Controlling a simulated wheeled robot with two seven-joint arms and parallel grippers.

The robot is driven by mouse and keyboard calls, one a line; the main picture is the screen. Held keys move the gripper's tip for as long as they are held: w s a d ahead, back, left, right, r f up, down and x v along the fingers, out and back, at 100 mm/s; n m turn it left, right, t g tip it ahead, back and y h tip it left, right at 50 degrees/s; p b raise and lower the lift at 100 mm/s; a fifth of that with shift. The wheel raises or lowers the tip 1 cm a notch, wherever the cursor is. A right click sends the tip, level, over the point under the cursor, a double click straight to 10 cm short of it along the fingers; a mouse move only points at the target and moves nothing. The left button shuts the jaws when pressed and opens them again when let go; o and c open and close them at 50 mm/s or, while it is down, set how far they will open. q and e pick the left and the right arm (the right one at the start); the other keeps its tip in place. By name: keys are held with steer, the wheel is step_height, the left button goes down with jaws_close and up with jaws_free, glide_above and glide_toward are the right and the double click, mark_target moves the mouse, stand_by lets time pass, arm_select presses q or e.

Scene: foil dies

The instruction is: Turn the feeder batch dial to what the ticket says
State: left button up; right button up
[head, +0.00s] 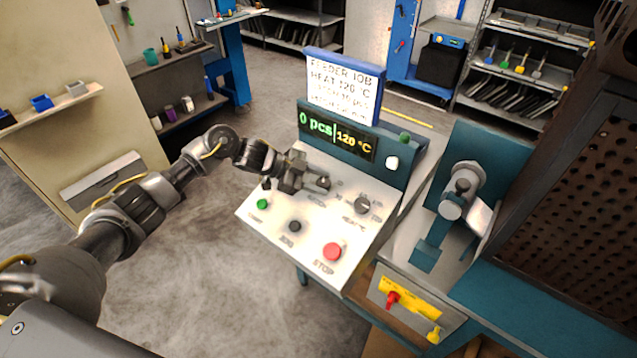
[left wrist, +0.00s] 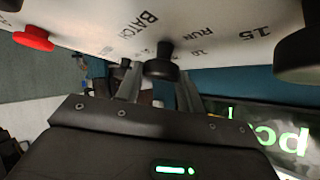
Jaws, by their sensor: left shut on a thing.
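The feeder's sloped control panel (head: 318,228) is in the middle of the head view. My left gripper (head: 318,184) reaches its upper left part and is shut on the batch dial (head: 324,183). In the left wrist view the dial's black knob (left wrist: 161,62) sits between the fingers, near the lettering BATCH, RUN, 10 and 15. The pointer's setting is not readable. The ticket (head: 342,87) above reads FEEDER JOB and HEAT 120 °C; its lower lines are too blurred to read. The display (head: 337,136) shows 0 pcs and 120 °C. My right gripper is not in view.
A second dial (head: 362,204) is right of my gripper. A green button (head: 262,204), a black button (head: 295,226) and a red STOP button (head: 332,252) lie toward the front. A machine with a metal clamp (head: 462,190) stands to the right.

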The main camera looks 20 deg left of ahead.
arm_select(q)
steer(key=o, duration=1)
steer(key=shift+b+v, duration=1.35)
steer(key=shift+v, duration=4.05)
